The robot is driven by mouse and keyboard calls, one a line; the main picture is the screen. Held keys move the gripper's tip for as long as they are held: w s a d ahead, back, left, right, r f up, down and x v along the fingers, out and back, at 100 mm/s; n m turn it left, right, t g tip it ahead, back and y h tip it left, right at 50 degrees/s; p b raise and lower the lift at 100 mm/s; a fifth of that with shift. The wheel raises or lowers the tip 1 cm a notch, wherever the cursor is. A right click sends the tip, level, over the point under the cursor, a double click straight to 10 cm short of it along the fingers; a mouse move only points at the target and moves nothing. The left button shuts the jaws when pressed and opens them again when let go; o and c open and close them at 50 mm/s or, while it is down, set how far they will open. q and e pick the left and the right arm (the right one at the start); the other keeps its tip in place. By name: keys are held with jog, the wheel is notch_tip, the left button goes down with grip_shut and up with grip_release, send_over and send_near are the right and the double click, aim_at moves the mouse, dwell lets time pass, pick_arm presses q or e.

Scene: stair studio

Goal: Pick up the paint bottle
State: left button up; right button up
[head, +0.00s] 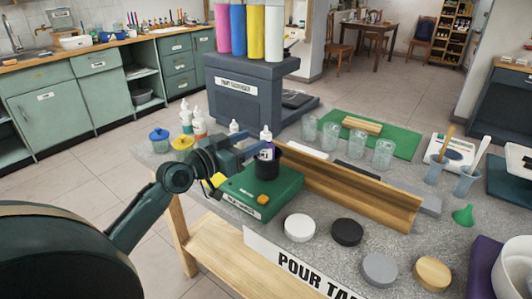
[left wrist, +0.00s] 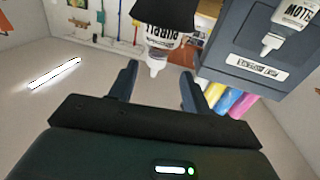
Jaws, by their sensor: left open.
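My left gripper (head: 256,150) is open and reaches in from the left at the bottle's height. In the left wrist view the bottle's nozzle lies between the open fingertips (left wrist: 158,72). I cannot tell whether a finger touches it. My right gripper is not in view.
A wooden channel (head: 345,187) runs just right of the green box. Other white bottles (head: 199,122) and blue and yellow lidded pots (head: 159,138) stand behind my left arm. Clear cups (head: 384,154) stand farther right. Round discs (head: 299,228) lie in front. A dark dispenser (head: 245,95) rises behind.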

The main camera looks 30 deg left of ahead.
aim_at(265, 134)
pick_arm(q)
jog(key=shift+d+f+p+x, duration=0.15)
jog(key=shift+p+x, duration=0.15)
jog(key=shift+x, duration=1.05)
jog(key=shift+d+f+p+x, duration=0.1)
jog(key=shift+p+x, duration=0.2)
jog(key=shift+x, duration=1)
jog(key=shift+s, duration=0.1)
jog(key=shift+c, duration=0.6)
grip_shut()
